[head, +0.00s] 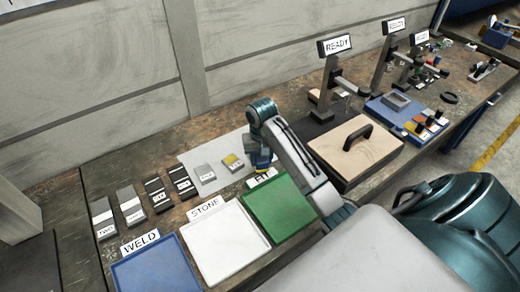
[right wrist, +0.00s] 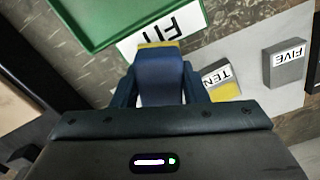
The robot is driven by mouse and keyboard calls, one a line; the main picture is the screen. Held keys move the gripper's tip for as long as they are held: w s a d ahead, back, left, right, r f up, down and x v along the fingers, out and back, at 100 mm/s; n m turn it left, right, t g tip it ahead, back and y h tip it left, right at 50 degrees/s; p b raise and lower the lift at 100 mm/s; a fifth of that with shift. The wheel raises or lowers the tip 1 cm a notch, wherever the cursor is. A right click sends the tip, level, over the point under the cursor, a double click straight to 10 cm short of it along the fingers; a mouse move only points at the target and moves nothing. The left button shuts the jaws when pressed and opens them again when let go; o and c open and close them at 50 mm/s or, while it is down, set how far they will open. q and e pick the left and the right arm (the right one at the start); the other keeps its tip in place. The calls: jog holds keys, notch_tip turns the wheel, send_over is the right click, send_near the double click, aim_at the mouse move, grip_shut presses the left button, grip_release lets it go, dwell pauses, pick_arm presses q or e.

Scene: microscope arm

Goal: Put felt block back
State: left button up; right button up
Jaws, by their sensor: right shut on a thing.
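My right gripper (head: 260,163) is low over the pale grey mat (head: 220,147), just behind the FIT sign. In the right wrist view the gripper (right wrist: 160,85) is shut on a dark blue block (right wrist: 160,80) with a yellow far edge, which looks like the felt block; no label shows on it. In the head view a little blue and yellow shows under the wrist, the rest hidden by the arm. A TEN block with a yellow end (head: 233,162) and a grey FIVE block (head: 205,173) lie on the mat to its left. My left gripper is not in view.
A green FIT tray (head: 280,208), a white STONE tray (head: 226,242) and a blue WELD tray (head: 157,272) line the front edge, all empty. Several labelled blocks lie at left. A handled wooden lid (head: 340,155) and READY stand (head: 325,85) are to the right.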

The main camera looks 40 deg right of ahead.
jog(key=w+d+p, duration=0.1)
jog(key=w+d, duration=0.1)
jog(key=w, duration=0.1)
jog(key=w+d+p, duration=0.1)
jog(key=w+d, duration=0.1)
jog(key=w, duration=0.1)
jog(key=w+d+f+p, duration=0.1)
jog(key=w+d, duration=0.1)
jog(key=w, duration=0.1)
notch_tip(320, 180, down, 3)
jog(key=shift+r+p, duration=0.2)
jog(key=shift+p, duration=0.55)
jog(key=shift+f, duration=0.5)
jog(key=shift+f, duration=0.1)
jog(key=o, duration=0.9)
jog(key=shift+o, duration=0.2)
notch_tip(320, 180, up, 12)
jog(key=b, duration=0.3)
